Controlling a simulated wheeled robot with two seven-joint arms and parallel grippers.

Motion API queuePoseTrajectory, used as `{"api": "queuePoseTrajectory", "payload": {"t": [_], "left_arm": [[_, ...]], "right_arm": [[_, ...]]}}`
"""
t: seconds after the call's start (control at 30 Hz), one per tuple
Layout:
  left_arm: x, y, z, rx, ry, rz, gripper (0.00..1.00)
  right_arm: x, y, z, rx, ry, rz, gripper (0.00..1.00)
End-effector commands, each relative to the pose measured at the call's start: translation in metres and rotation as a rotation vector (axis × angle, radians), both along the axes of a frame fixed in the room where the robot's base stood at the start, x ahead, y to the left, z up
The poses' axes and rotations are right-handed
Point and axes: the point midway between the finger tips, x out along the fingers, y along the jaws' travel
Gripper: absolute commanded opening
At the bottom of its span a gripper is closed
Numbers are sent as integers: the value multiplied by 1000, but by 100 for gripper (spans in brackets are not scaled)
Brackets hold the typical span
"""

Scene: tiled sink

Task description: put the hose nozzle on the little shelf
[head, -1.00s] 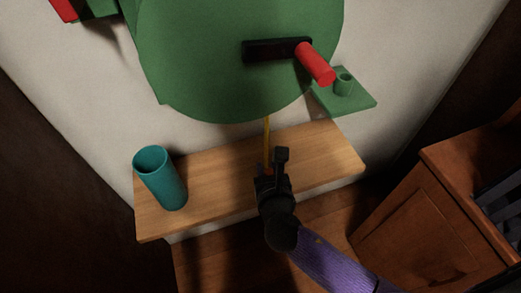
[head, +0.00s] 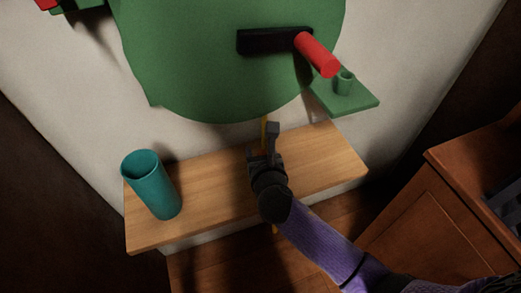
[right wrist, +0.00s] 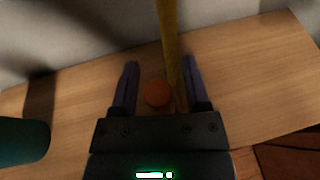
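A yellow hose (head: 264,132) hangs from under the green reel and passes by my right gripper (head: 263,142). In the right wrist view, the gripper (right wrist: 160,65) is open, its two fingers apart. A round orange end, which looks like the hose nozzle (right wrist: 157,94), shows between the fingers beside the yellow hose (right wrist: 170,45). I cannot tell whether the fingers touch it. In the head view the nozzle is hidden by the gripper. My left gripper is not in view.
The large green reel (head: 220,70) with a red crank handle (head: 317,54) hangs above. A wooden ledge (head: 215,190) runs below it, with a teal cup (head: 152,185) at its left. A brown cabinet (head: 430,220) stands at the right. The ledge's right part is clear.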

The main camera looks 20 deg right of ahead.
Motion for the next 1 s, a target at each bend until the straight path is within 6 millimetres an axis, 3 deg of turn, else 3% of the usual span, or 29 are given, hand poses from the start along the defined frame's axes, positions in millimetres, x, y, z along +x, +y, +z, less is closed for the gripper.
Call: {"api": "queuePoseTrajectory", "payload": {"t": [0.3,0.73,1.0], "left_arm": [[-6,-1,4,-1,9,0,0],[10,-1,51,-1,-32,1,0],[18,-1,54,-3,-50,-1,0]], "right_arm": [[-2,0,6,0,-1,1,65],[-93,15,42,0,-1,1,65],[-112,18,45,0,-1,0,65]]}}
